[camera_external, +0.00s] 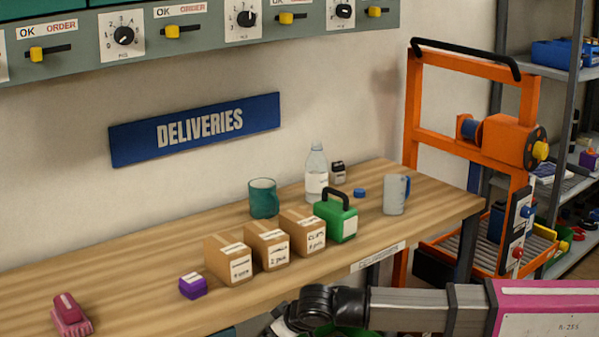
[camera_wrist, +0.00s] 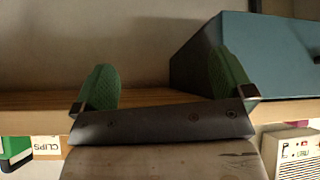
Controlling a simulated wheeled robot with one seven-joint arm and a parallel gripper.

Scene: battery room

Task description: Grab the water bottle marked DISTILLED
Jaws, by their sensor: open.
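A clear water bottle (camera_external: 317,182) with a white label stands upright at the back of the wooden table, against the wall side. Its label is too small to read. My gripper (camera_wrist: 165,88) shows two green-padded fingers spread apart with nothing between them in the wrist view. In the external view my arm reaches in from the lower right in front of the table, and its end is mostly cut off by the bottom edge. It is well apart from the bottle, which I do not make out in the wrist view.
A green case (camera_external: 336,220), several cardboard boxes (camera_external: 267,246) and a teal mug (camera_external: 263,200) stand in front of or beside the bottle. A grey mug (camera_external: 396,194), a blue cap (camera_external: 360,193) and a small dark-topped jar (camera_external: 338,174) are to its right. An orange frame (camera_external: 413,110) stands beyond.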

